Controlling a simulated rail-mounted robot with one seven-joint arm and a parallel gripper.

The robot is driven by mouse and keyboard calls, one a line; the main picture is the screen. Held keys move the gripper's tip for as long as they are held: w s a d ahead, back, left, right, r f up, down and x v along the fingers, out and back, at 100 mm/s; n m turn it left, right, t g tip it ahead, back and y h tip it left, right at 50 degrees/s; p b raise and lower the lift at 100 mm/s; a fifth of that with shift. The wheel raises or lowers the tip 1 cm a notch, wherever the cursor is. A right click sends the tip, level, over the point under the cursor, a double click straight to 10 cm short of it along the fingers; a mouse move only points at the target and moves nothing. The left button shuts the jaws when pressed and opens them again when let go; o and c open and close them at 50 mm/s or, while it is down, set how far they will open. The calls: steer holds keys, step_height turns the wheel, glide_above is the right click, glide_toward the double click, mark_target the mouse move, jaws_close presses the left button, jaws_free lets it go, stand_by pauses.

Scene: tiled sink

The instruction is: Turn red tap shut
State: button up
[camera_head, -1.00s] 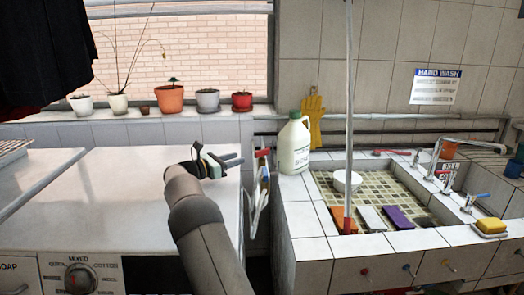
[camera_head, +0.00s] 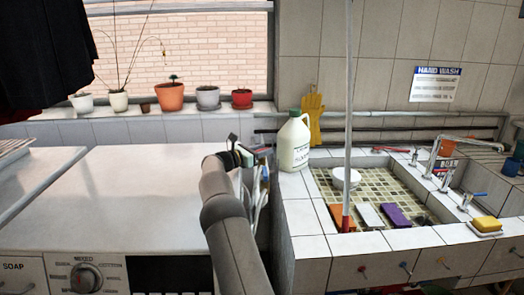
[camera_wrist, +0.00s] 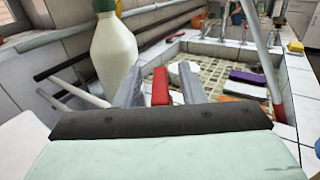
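The red tap handle (camera_wrist: 160,86) shows in the wrist view as a short upright red bar, between the two grey fingers of my gripper (camera_wrist: 159,72). The fingers are open, with a gap on each side of the handle. Its tap body is hidden. In the head view my gripper (camera_head: 248,150) is at the gap between the white machine and the sink, with a small red part (camera_head: 262,150) just beside it. A blue handle (camera_head: 265,172) with pale hoses is below.
A white jug (camera_head: 294,145) with a green cap stands on the sink's left corner, close beyond my left finger. A pole (camera_head: 348,120) rises from the sink (camera_head: 305,219). Another red handle (camera_head: 391,150) lies at the sink's back edge. The white machine top (camera_head: 120,190) is clear.

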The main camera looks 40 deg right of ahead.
jaws_close()
steer(key=shift+w+r+m+g, duration=0.1)
steer(key=shift+m+g, duration=0.2)
steer(key=shift+g, duration=0.1)
steer(key=shift+m+g, duration=0.4)
steer(key=shift+g, duration=0.3)
jaws_free()
steer(key=a+b, duration=0.1)
steer(key=a, duration=0.4)
steer(key=w+a+b, duration=0.1)
steer(key=a, duration=0.5)
steer(key=w+a+b, duration=0.1)
steer(key=a, duration=0.5)
steer(key=shift+a, duration=0.15)
